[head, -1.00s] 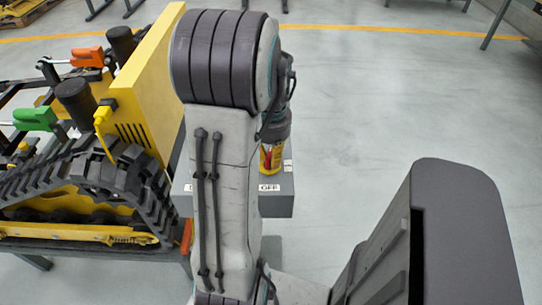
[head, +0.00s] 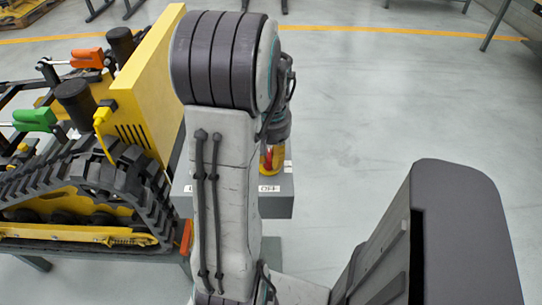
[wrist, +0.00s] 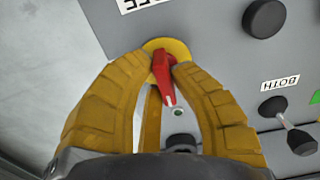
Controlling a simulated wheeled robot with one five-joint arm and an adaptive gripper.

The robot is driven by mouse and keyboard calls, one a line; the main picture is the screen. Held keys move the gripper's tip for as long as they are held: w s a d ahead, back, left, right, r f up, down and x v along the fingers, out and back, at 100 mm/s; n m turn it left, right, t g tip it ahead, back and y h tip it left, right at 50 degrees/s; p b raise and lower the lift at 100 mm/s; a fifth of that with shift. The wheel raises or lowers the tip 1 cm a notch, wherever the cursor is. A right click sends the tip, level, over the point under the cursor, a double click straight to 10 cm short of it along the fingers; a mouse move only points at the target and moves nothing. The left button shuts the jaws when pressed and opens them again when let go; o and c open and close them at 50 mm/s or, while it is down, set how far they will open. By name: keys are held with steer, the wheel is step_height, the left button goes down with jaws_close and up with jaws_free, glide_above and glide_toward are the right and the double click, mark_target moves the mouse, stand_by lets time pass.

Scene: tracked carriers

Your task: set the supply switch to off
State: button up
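The supply switch shows in the wrist view as a red handle (wrist: 164,80) on a round yellow plate (wrist: 178,46), set in a grey panel. Its white-marked tip points down and slightly right in that view. My gripper (wrist: 161,64) has its two yellow fingers on either side of the handle, and their tips appear closed against it. In the head view my gripper (head: 272,158) is at the top of the grey box (head: 277,206), partly hidden by my arm. A white label (head: 269,188) there seems to read OFF.
A cut-off label (wrist: 138,4) lies above. A yellow tracked carrier (head: 85,200) stands left; the floor (head: 390,110) right is clear.

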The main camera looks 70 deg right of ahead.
steer(key=o, duration=0.5)
steer(key=shift+c, duration=0.2)
step_height(320, 180, up, 12)
stand_by(0.4)
steer(key=shift+d, duration=0.1)
stand_by(0.8)
